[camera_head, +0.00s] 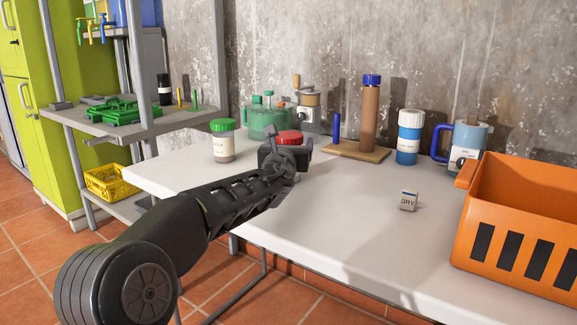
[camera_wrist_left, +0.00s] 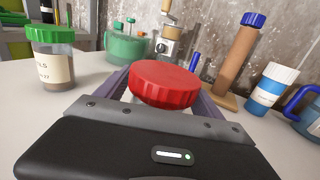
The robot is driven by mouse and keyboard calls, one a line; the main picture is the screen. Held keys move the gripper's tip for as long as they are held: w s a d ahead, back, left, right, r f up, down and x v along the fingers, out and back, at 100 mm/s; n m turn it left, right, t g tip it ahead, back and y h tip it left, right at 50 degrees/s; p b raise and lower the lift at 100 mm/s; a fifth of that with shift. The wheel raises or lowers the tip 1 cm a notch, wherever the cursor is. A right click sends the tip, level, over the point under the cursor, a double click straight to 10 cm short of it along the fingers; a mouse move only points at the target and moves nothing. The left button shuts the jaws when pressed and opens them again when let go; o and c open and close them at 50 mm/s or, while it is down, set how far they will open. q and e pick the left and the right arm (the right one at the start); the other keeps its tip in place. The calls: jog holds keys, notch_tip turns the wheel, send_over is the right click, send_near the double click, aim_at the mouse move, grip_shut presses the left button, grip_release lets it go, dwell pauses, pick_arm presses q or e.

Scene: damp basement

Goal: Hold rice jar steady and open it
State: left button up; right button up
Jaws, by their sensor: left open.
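A jar with a red screw lid (camera_head: 289,137) stands on the white table, mostly hidden behind my left gripper (camera_head: 286,150). In the left wrist view the red lid (camera_wrist_left: 164,83) sits on a pale jar body, between the two spread fingers of my left gripper (camera_wrist_left: 165,100). The fingers are open, one on each side of the jar, and I cannot tell whether either touches it. The jar's label is hidden, so I cannot read whether it says rice. The lid is on. My right gripper is not in view.
A green-lidded jar (camera_head: 223,141) stands to the left; a green canister set (camera_head: 265,118) and grinder (camera_head: 308,106) stand behind. A small DRY box (camera_head: 408,200) and orange crate (camera_head: 522,225) are to the right. The front middle of the table (camera_head: 330,215) is clear.

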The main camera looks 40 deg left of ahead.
pick_arm(q)
jog(key=shift+r, duration=0.1)
grip_shut()
dwell(0.8)
